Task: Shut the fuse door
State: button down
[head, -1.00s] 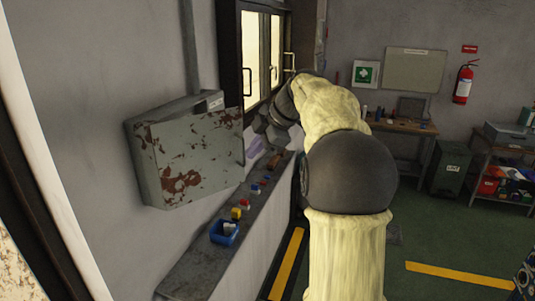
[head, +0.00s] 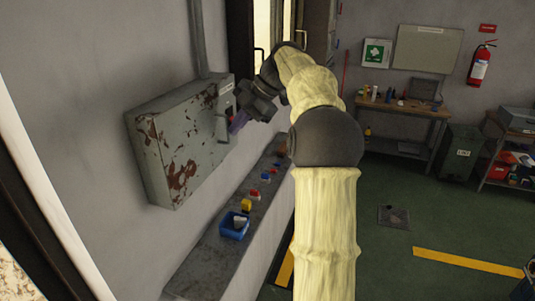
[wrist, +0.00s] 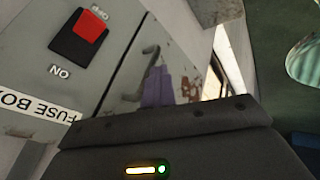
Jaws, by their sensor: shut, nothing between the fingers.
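The fuse box (head: 150,190) is a grey metal case on the left wall in the head view. Its rust-patched door (head: 185,130) lies over the front and looks flush or nearly so; I cannot tell if a thin gap is left. The door's handle (head: 222,125) is on its right side, and it also shows in the wrist view (wrist: 147,72). My gripper (head: 238,122) is shut and empty, its purple fingers (wrist: 158,88) beside the handle at the door's right part. Whether they touch the door is unclear.
A red and black switch (wrist: 83,35) and a "FUSE BOX" label (wrist: 38,106) are on the box. Below runs a ledge (head: 205,262) with a blue bin (head: 234,230) and several small coloured parts. A conduit (head: 198,40) rises above the box.

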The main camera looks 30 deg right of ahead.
jog(key=shift+d+r, duration=0.1)
jog(key=shift+d, duration=0.05)
jog(key=s+d+r, duration=0.6)
jog(key=d+r, duration=0.1)
jog(key=r, duration=0.1)
dwell(0.9)
jog(key=shift+d, duration=0.1)
dwell(0.4)
